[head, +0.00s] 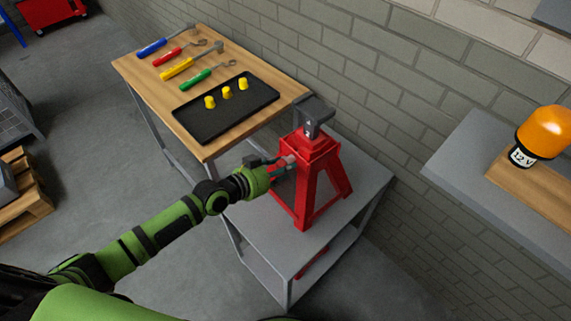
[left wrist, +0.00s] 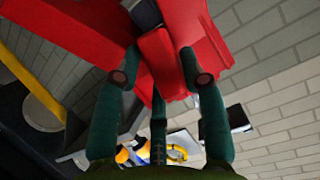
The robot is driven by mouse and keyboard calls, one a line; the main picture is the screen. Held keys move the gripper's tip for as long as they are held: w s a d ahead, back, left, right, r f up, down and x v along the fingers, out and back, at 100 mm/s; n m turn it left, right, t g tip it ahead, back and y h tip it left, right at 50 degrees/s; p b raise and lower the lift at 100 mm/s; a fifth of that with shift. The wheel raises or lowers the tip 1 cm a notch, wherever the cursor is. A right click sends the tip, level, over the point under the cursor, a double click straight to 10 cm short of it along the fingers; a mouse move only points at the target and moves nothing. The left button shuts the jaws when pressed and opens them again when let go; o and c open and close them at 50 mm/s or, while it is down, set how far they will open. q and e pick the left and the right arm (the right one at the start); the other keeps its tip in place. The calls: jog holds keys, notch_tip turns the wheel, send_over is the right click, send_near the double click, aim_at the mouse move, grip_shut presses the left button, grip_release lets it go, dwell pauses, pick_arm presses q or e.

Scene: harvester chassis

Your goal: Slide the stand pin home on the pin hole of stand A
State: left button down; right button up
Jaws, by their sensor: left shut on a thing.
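The red stand A (head: 318,175) stands upright on the grey table, with a dark saddle (head: 314,115) on top. My left gripper (head: 283,166) is at the upper left side of the stand, close against it. My right gripper is out of view.
A wooden table (head: 140,72) behind holds several hand tools and a black tray (head: 190,124) with three yellow pieces. The grey table (head: 362,185) has bare room around the stand. A brick wall is close behind. An orange lamp (head: 545,130) sits on a shelf at right.

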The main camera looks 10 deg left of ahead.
pick_arm(q)
jog(key=shift+s+a+r, duration=0.1)
jog(key=shift+s+a, duration=0.4)
jog(key=shift+s, duration=0.2)
jog(key=shift+s+a, duration=0.5)
jog(key=shift+s, duration=0.15)
jog(key=n+p, duration=0.1)
jog(key=p, duration=0.1)
jog(key=w+d+n+p, duration=0.1)
jog(key=shift+d+r+n+g+p, duration=0.25)
jog(key=shift+r+n+g+p, duration=0.05)
jog(key=shift+r+g+p, duration=0.1)
dwell(0.5)
jog(key=shift+d, duration=0.1)
